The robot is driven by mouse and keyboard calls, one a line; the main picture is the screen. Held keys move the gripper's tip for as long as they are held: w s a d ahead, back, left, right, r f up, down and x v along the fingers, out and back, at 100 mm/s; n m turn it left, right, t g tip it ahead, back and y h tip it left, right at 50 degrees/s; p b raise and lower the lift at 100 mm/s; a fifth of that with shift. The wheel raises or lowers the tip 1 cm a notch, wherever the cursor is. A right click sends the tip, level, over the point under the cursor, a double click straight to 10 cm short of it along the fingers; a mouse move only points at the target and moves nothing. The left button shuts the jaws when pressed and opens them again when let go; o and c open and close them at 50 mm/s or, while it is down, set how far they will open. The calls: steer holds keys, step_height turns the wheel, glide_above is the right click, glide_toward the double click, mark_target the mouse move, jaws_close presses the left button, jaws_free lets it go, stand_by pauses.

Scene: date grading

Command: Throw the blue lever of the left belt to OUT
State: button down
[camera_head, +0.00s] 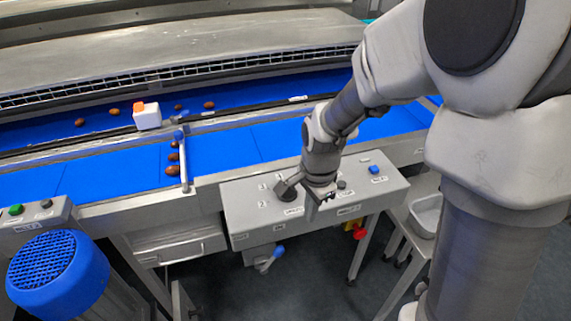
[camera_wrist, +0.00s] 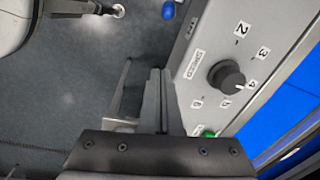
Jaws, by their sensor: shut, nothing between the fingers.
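A lever with a blue grip (camera_head: 278,251) hangs below the front of the grey control box (camera_head: 250,225) in the head view; I cannot read its position or any OUT mark. A blue knob end (camera_wrist: 168,10) shows at the top edge of the wrist view, ahead of the fingers and apart from them. A diverter arm (camera_head: 184,160) lies across the left part of the blue belt, with a blue-topped pivot at its far end. My gripper (camera_head: 322,196) is at the box's front edge, right of and above the hanging lever; its fingers (camera_wrist: 161,72) are shut and empty.
A numbered black dial (camera_wrist: 227,75) and a green button (camera_wrist: 208,133) are close to the fingers on the panel. A blue button (camera_head: 375,169) is farther right. A red and yellow stop button (camera_head: 358,231) hangs below. Several dates lie on the belts near a white block (camera_head: 147,117).

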mark_target(274, 256)
steer(key=shift+w+a+f+m, duration=0.1)
steer(key=shift+a+f+m, duration=0.1)
steer(key=shift+f, duration=0.4)
steer(key=shift+w+a+f+m, duration=0.1)
steer(key=shift+a+f+m, duration=0.1)
steer(key=shift+f, duration=0.35)
steer(key=shift+s+d, duration=0.1)
step_height(274, 256, down, 10)
steer(key=b, duration=0.2)
steer(key=shift+s+a+r+p, duration=0.15)
steer(key=shift+s+a+r, duration=0.1)
steer(key=shift+a, duration=0.4)
steer(key=shift+s+a+r+p, duration=0.15)
steer(key=shift+a+r, duration=0.1)
steer(key=shift+a, duration=0.35)
steer(key=shift+s+a+r+p, duration=0.15)
steer(key=shift+s+a+r, duration=0.1)
steer(key=shift+a, duration=0.4)
steer(key=shift+w+a, duration=0.1)
steer(key=shift+a+r, duration=0.1)
steer(key=shift+r, duration=0.05)
